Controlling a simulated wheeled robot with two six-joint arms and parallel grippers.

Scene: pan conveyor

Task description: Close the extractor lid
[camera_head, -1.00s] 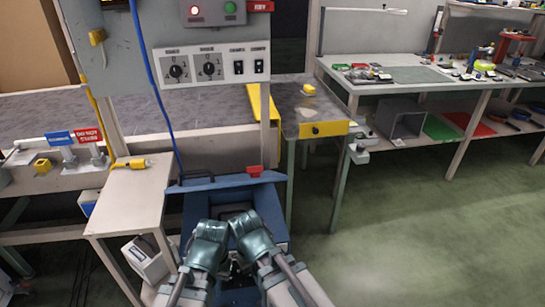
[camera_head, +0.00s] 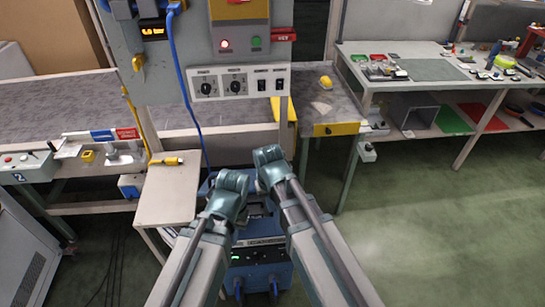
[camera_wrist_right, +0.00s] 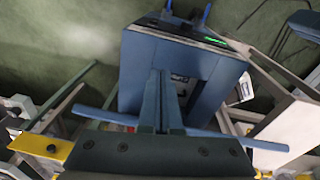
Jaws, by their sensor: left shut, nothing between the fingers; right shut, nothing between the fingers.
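The blue extractor (camera_head: 258,262) stands on the floor under my arms, with a small green display on its front. It also shows in the right wrist view (camera_wrist_right: 140,70). Its lid (camera_wrist_right: 95,114) appears raised at the far side, seen as a long blue edge. In the head view my grippers mostly hide it. My left gripper (camera_head: 233,184) is shut and empty above the extractor. My right gripper (camera_head: 268,157) is shut and empty, farther forward; its fingers (camera_wrist_right: 160,98) overlap the lid edge in the wrist view. I cannot tell whether they touch it.
A small side table (camera_head: 168,198) with a yellow connector stands left of the extractor. The conveyor (camera_head: 60,107) and control panel (camera_head: 235,85) are behind. A yellow-edged table (camera_head: 335,128) is to the right. Open green floor (camera_head: 430,230) lies at the right.

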